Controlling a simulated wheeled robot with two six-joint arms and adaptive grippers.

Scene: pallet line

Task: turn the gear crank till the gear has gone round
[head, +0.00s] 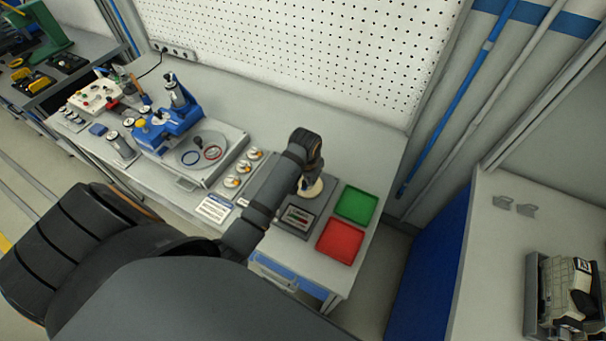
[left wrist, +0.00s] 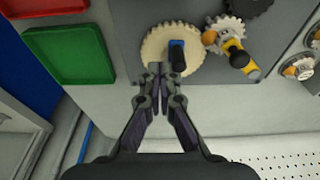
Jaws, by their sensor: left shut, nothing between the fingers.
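A cream toothed gear lies on a grey panel in the left wrist view (left wrist: 154,48), and its edge shows in the head view (head: 313,189). A blue crank handle (left wrist: 177,54) stands up from the gear. My left gripper (left wrist: 159,70) is shut and empty, its fingertips over the gear's edge just beside the blue handle on the left. I cannot tell whether the fingers touch the handle. In the head view my left gripper (head: 311,165) and wrist hide most of the gear and the crank. My right gripper is not in view.
A green tray (head: 357,204) and a red tray (head: 340,241) lie right of the gear panel. A smaller gear with a yellow-and-black part (left wrist: 234,52) sits close to the cream gear.

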